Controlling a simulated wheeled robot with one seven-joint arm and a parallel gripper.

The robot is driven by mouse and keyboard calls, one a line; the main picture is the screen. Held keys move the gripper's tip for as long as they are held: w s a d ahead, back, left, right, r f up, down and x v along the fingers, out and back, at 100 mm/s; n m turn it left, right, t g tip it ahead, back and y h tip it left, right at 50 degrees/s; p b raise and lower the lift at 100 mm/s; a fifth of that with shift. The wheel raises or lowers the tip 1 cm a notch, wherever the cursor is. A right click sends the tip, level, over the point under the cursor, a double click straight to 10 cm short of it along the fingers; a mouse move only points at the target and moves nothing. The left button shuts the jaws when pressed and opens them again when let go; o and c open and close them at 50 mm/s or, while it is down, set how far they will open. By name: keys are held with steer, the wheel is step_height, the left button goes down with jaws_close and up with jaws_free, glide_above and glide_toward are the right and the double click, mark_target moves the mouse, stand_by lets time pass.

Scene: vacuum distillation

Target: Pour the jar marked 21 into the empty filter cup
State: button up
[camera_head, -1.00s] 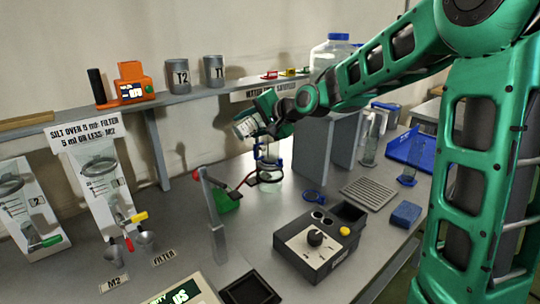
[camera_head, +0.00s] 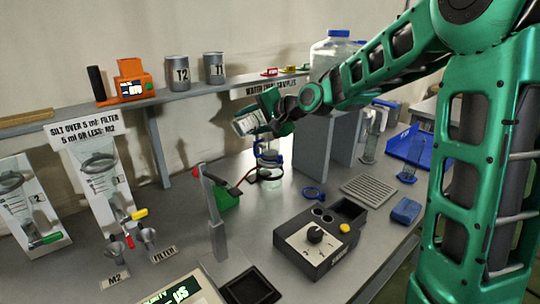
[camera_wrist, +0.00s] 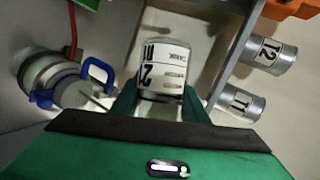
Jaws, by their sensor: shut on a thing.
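My gripper (camera_head: 268,112) is shut on the jar marked 21 (camera_head: 248,123), a clear jar with a white label, held tipped over on its side. In the wrist view the jar (camera_wrist: 162,70) sits between my fingers, its label partly readable. The filter cup (camera_head: 268,155) with its blue clamp stands just below the jar and gripper on a glass flask (camera_head: 270,184). In the wrist view the cup (camera_wrist: 78,92) is at the left beside the jar. I cannot make out any liquid stream or the cup's inside.
A black control box (camera_head: 317,242) with a knob stands in front. A red-tipped lever post (camera_head: 213,212) is left of the flask. A grey partition (camera_head: 318,145) stands right of the cup.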

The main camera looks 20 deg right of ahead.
steer(key=shift+w+d+r+m+y, duration=0.1)
steer(key=shift+d+r+m+y, duration=0.2)
steer(key=shift+r+m+y, duration=0.15)
stand_by(1.0)
steer(key=shift+f+m+y, duration=0.45)
stand_by(1.3)
steer(key=shift+d, duration=0.15)
stand_by(0.4)
steer(key=shift+r, duration=0.1)
